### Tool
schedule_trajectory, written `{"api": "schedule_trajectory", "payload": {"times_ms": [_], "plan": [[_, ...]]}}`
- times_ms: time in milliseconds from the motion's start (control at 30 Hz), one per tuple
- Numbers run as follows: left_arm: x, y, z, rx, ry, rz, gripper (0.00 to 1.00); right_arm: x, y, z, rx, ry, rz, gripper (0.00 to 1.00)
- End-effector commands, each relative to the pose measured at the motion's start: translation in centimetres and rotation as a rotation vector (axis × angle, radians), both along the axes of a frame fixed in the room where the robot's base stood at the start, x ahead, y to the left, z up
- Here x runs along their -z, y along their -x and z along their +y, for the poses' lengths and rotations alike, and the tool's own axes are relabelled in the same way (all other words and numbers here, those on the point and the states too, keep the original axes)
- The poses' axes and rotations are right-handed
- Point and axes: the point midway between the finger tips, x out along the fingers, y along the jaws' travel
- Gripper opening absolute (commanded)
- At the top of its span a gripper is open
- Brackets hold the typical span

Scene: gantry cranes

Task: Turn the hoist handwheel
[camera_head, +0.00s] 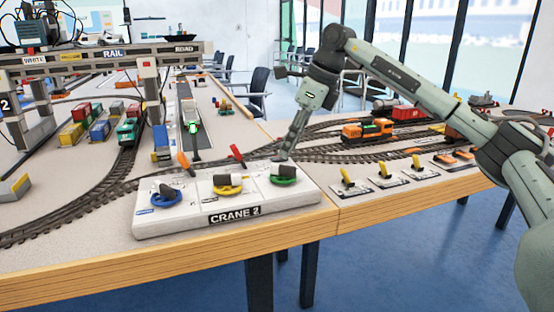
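A white control box (225,222) labelled CRANE 2 sits at the table's front edge. On its top are a blue handwheel (165,199), a yellow handwheel (227,188) and a green handwheel (283,180), each with a dark and pale knob. The small labels beside them are too small to read, so I cannot tell which is the hoist wheel. My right gripper (283,156) points down just behind and above the green handwheel, apparently clear of it. Its fingers overlap in this view, so their opening is unclear. My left gripper is not in view.
A gantry crane (110,58) spans tracks at left. An orange locomotive (367,131) and several yellow-lever switches (383,170) are at right. Chairs stand behind.

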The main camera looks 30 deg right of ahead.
Motion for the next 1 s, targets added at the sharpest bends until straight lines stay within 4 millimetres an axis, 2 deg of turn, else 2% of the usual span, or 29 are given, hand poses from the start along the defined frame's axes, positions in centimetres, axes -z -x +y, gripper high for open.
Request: {"api": "schedule_trajectory", "payload": {"times_ms": [100,300,667,900,1000], "plan": [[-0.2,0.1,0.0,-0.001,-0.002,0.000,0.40,2.0,-0.6,0.5,-0.002,0.000,0.002,0.31],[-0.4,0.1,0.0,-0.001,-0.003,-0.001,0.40,4.2,-1.4,1.2,-0.002,-0.003,0.001,0.31],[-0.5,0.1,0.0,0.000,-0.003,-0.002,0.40,4.8,-1.7,1.3,-0.002,-0.003,-0.002,0.31],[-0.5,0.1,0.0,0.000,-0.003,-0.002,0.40,4.8,-1.6,1.3,-0.002,-0.003,-0.002,0.03],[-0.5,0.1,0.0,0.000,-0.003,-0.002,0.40,4.8,-1.6,1.3,-0.002,-0.003,-0.002,0.00]]}}
